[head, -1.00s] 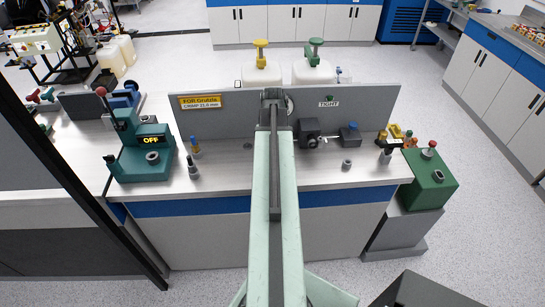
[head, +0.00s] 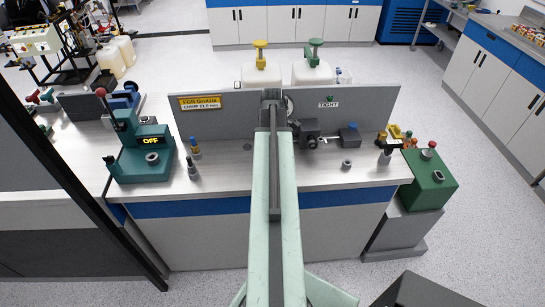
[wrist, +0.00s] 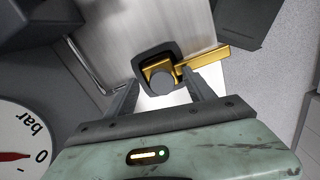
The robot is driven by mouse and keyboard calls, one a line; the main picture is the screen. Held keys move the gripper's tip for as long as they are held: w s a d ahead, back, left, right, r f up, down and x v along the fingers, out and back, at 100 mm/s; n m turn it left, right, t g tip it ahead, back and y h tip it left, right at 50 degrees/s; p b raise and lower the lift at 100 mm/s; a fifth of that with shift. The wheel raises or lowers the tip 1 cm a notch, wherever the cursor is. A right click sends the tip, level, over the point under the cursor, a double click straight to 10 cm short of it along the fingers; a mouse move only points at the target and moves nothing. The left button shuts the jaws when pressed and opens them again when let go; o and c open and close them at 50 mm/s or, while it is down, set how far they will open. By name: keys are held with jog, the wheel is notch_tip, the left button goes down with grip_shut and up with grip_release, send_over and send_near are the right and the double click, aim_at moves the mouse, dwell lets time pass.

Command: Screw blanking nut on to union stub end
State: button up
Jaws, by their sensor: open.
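In the wrist view my gripper (wrist: 160,80) is open, with one finger on each side of a round grey end (wrist: 163,87). Behind it are a brass fitting (wrist: 205,62) with a long arm to the right and a dark rounded square collar (wrist: 153,52). I cannot tell whether the fingers touch the grey end, or whether it is the nut or the stub. In the head view my arm hides the gripper and this fitting. A small grey nut-like ring (head: 347,164) sits on the bench, right of my arm.
A gauge marked bar (wrist: 22,150) is close at left in the wrist view. A grey panel (head: 232,140) stands along the bench (head: 240,180). A dark block (head: 309,130) with a blue-ended part is right of my arm; a teal machine (head: 140,160) is at left.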

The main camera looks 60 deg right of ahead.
jog(key=n, duration=0.6)
grip_shut()
jog(key=shift+f, duration=0.15)
dwell(1.2)
jog(key=m, duration=0.3)
jog(key=shift+m, duration=0.4)
jog(key=m, duration=0.8)
